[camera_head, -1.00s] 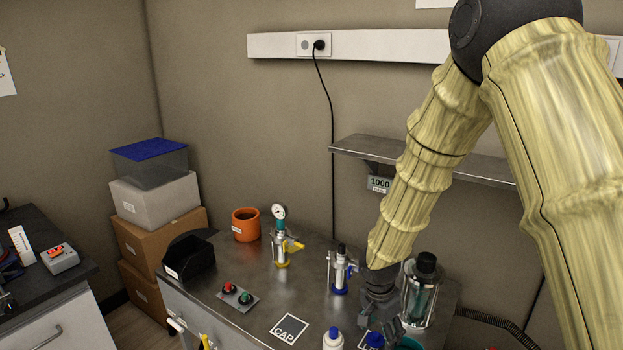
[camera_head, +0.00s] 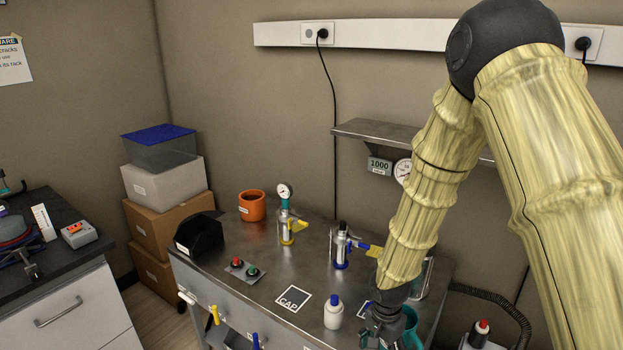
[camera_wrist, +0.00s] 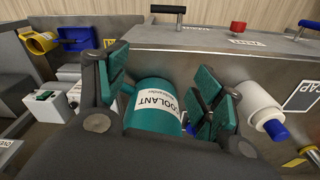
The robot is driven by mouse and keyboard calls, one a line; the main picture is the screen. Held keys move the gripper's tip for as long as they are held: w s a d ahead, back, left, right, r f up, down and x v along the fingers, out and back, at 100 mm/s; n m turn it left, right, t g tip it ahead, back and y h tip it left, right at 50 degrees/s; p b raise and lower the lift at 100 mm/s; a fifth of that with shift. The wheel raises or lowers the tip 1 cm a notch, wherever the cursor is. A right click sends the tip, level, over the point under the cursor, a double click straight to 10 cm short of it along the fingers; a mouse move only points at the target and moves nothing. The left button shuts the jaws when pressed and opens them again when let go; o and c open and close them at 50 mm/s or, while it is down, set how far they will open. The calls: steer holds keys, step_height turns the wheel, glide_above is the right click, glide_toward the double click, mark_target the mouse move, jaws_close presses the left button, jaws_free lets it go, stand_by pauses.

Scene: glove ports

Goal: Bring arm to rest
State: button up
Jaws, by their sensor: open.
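My gripper (camera_head: 384,338) is low over the front right part of the metal bench, at the bottom of the head view. In the wrist view my gripper (camera_wrist: 165,85) is open, with its dark green finger pads spread apart. A teal container labelled COOLANT (camera_wrist: 152,104) shows between and beyond the fingers; I cannot tell whether they touch it. It also shows in the head view (camera_head: 411,327), partly hidden by the gripper. My bent arm fills the right side of the head view.
A white bottle with a blue cap (camera_head: 333,314) stands left of my gripper; a valve fitting with a blue handle (camera_head: 341,247) is behind it. An orange mug (camera_head: 252,206), a gauge fitting (camera_head: 287,224) and a black bin (camera_head: 200,238) are further left. A wall shelf (camera_head: 385,133) is behind my arm.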

steer(key=s+d+f+n, duration=0.1)
steer(key=s+f+n, duration=0.2)
steer(key=s+f, duration=0.3)
steer(key=s+d+f+n, duration=0.2)
steer(key=s+f, duration=0.5)
steer(key=s, duration=0.7)
steer(key=s+d+f+n, duration=0.2)
steer(key=s+f+n, duration=0.1)
steer(key=s+f, duration=0.4)
steer(key=s, duration=0.3)
steer(key=shift+s+n+y, duration=0.25)
steer(key=shift+n+y, duration=0.05)
steer(key=shift+n, duration=0.1)
steer(key=shift+d, duration=0.1)
